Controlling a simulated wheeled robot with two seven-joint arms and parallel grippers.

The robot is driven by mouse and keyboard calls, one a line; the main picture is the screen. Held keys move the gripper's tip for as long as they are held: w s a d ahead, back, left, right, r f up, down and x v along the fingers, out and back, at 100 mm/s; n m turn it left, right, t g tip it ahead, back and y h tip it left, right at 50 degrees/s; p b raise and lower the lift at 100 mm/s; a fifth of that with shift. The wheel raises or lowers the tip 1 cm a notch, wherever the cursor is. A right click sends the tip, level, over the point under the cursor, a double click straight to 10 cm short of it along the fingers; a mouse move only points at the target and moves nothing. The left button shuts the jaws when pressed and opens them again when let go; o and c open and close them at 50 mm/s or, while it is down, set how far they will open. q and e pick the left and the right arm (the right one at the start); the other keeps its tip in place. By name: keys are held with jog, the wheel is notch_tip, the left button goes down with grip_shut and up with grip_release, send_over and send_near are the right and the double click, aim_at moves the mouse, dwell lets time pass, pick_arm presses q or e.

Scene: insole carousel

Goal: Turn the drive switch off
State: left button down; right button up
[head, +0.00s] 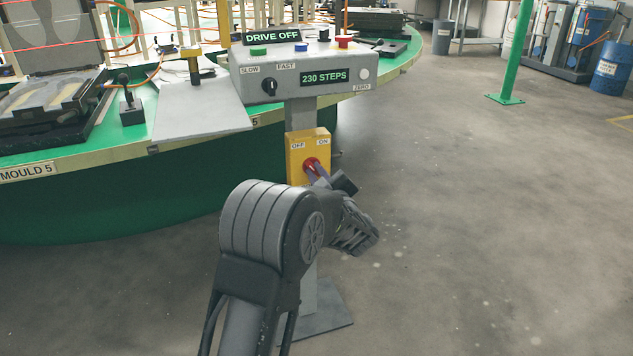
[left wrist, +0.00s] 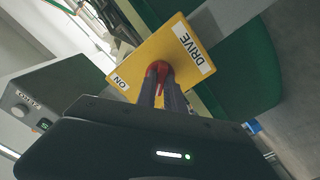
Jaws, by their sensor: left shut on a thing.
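The drive switch is a yellow box (head: 296,166) on the post of the control stand, with OFF on its left and ON on its right. Its red knob (head: 311,162) is partly covered by my left gripper (head: 316,171). In the left wrist view the yellow box (left wrist: 190,50) carries DRIVE and ON labels. There the two fingers of my left gripper (left wrist: 162,88) are closed on the red knob (left wrist: 161,68). The display above the stand (head: 271,36) reads DRIVE OFF. The knob's exact angle is hard to tell. My right gripper is not in view.
The grey control panel (head: 325,98) above the switch has coloured buttons, a black dial and a display reading 230 STEPS. The green carousel (head: 110,200) with moulds stands behind and to the left. Bare floor (head: 480,220) lies to the right.

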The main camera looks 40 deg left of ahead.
pick_arm(q)
jog(key=shift+f+n+b, duration=0.15)
jog(key=shift+n+b, duration=0.3)
jog(key=shift+n, duration=0.25)
jog(key=c, duration=1.4)
grip_release()
jog(key=shift+c, duration=0.2)
jog(key=shift+d, duration=0.1)
jog(key=p+v, duration=0.1)
jog(key=v, duration=0.6)
jog(key=shift+s+d+p, duration=0.2)
jog(key=shift+d+p, duration=0.1)
jog(key=shift+p, duration=0.1)
